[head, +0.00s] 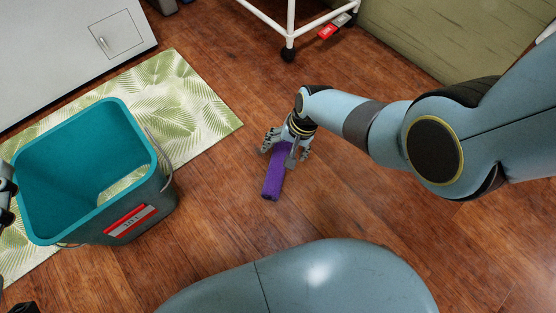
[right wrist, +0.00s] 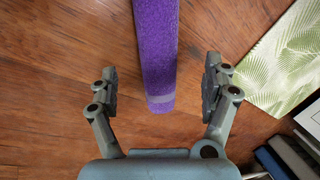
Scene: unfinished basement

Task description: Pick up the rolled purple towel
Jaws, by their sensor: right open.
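The rolled purple towel (head: 273,176) lies on the wooden floor near the middle of the head view. In the right wrist view the towel (right wrist: 157,45) runs down from the top edge, its near end with a greyish band between my fingers. My right gripper (head: 287,150) is over the towel's far end in the head view. In the right wrist view the right gripper (right wrist: 160,88) is open, a finger on each side of the towel with gaps on both sides. Part of the towel's far end is hidden by the gripper in the head view. A small part of my left gripper (head: 5,195) shows at the left edge.
A teal bucket (head: 130,130) with a red and white label stands left on a green leaf-patterned mat (head: 205,110). A white wheeled frame (head: 291,25) stands at the back, with small red things (head: 328,31) near its foot. A white cabinet (head: 60,50) is far left. Floor around the towel is clear.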

